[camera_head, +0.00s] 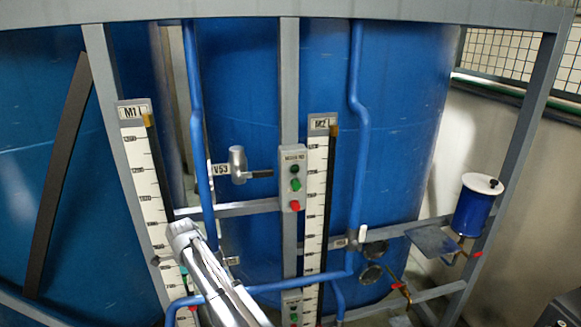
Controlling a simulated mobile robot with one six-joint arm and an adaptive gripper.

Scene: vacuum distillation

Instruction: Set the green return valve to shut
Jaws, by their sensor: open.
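I cannot pick out a valve that is clearly green as a whole. A silver valve (238,165) with a dark handle pointing right sits beside the V53 label (220,171). A small patch of green (184,270) shows at the lower part of the M1 scale, partly behind my arm; what it belongs to I cannot tell. My silver arm (222,288) rises from the bottom edge, and its rounded upper end lies in front of the rack at lower left. I make out no gripper fingers, and nothing is seen held.
Two scales, M1 (146,185) and M2 (317,200), stand on the grey frame. A button box (292,178) has green and red buttons. Blue pipes (359,120) run before large blue tanks (250,90). A blue canister (474,208) and small red-handled fittings stand at right.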

